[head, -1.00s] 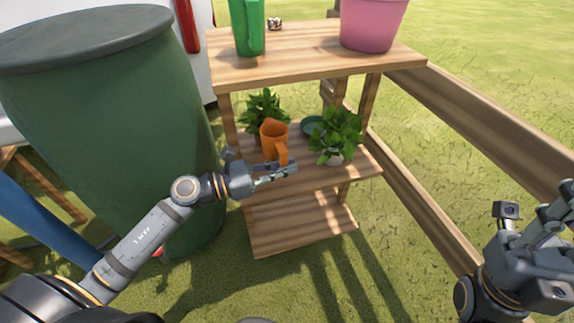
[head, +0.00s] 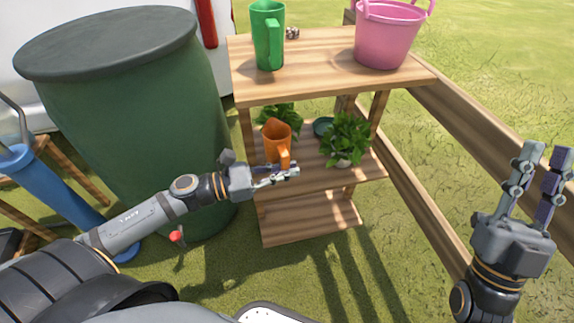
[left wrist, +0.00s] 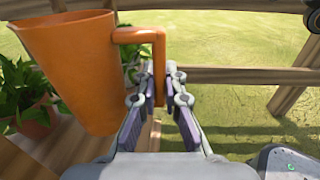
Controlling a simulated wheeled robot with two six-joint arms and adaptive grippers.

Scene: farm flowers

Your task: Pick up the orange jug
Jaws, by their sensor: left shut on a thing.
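The orange jug (head: 277,138) is at the middle shelf of the wooden stand, its handle facing me. In the left wrist view the jug (left wrist: 70,65) fills the upper left, close up and slightly tilted. My left gripper (head: 284,174) is at the handle in the head view. In the left wrist view the fingers of my left gripper (left wrist: 160,90) are shut on the jug's handle, one on each side. Whether the jug's base touches the shelf is hard to tell. My right gripper (head: 538,185) is raised at the right, open and empty, fingers pointing up.
Leafy plants (head: 346,137) stand beside and behind the jug on the shelf (head: 325,179). The top board (head: 320,62) above holds a green jug (head: 267,35) and a pink bucket (head: 387,35). A large green barrel (head: 125,110) is at left; a wooden fence (head: 470,125) runs at right.

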